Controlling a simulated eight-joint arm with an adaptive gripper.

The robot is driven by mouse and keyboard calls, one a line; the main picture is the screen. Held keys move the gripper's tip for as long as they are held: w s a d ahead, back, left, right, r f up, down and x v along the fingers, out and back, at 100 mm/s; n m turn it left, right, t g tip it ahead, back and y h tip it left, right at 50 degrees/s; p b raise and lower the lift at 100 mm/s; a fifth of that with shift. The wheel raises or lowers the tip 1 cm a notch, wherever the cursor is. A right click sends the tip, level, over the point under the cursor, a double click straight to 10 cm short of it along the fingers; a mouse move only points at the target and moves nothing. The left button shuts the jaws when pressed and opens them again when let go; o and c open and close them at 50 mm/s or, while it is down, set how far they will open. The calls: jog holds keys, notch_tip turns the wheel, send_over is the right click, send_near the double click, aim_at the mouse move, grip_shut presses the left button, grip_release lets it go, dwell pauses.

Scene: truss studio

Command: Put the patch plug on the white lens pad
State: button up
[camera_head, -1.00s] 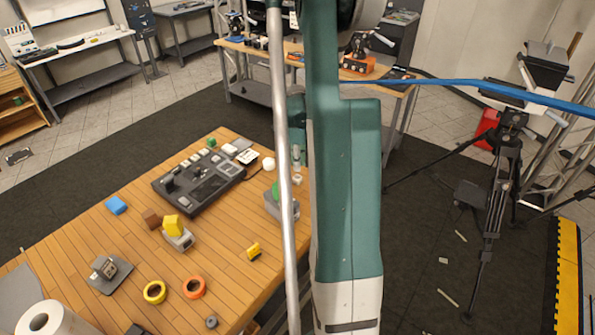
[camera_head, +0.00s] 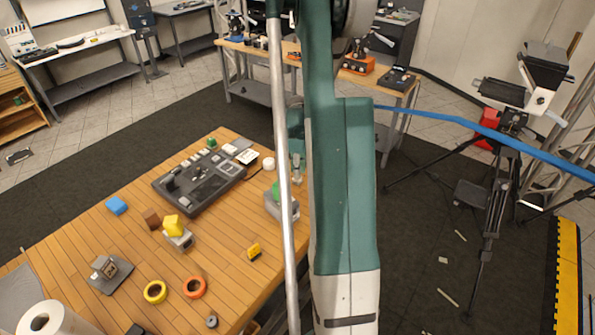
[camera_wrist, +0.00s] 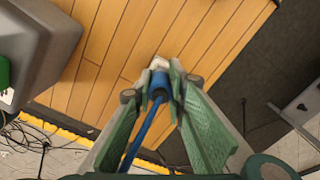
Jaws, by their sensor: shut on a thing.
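My gripper (camera_wrist: 158,96) is shut on the blue patch plug (camera_wrist: 158,88), whose blue cable (camera_wrist: 134,146) trails back toward the camera in the wrist view. A small whitish piece (camera_wrist: 158,62) shows just beyond the plug; I cannot tell whether it is the plug's tip or a thing on the table. In the head view my gripper is mostly hidden behind my arm and the silver pole.
In the wrist view the grey box (camera_wrist: 42,40) stands left of my gripper.

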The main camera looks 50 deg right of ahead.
jog(key=shift+f, duration=0.2)
jog(key=o, duration=0.9)
jog(key=shift+r, duration=0.25)
jog(key=shift+r, duration=5.95)
jog(key=shift+a, duration=0.1)
